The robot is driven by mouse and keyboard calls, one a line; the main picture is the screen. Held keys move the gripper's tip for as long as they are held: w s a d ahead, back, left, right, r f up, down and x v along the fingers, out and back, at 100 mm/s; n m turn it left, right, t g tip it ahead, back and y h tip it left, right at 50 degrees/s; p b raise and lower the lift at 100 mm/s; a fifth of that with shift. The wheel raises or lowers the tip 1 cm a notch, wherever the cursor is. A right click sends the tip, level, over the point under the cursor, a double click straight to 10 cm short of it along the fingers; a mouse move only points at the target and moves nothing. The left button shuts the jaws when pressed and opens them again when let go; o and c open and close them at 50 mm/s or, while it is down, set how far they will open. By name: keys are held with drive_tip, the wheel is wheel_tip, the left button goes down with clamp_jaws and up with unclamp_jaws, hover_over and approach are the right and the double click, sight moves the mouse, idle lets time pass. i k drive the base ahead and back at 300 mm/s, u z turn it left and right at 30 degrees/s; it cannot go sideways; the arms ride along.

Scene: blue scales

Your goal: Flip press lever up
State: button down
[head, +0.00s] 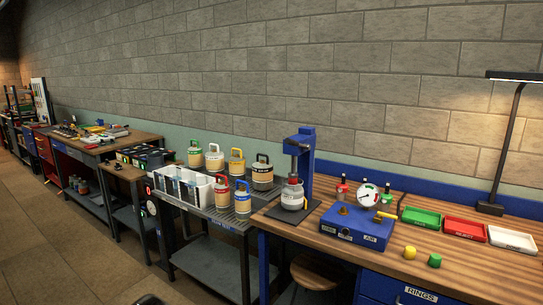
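A blue press (307,157) stands on the wooden workbench, right of the centre of the head view. A small grey-white canister (292,197) with a yellow mark stands on the plate under the head. A reddish part shows between the head and the canister. The press lever is too small to make out, so I cannot tell its position. My gripper is not in view.
A blue box (345,226) with a gauge (368,194) and a yellow handle (386,215) stands right of the press. Several canisters fill the bench to the left. A stool (317,272) stands below the workbench.

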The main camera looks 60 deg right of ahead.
sight(288, 141)
drive_tip(key=u, duration=0.6)
drive_tip(key=k, duration=0.85)
drive_tip(key=z, duration=1.3)
drive_tip(key=i, duration=1)
drive_tip(key=z, duration=0.05)
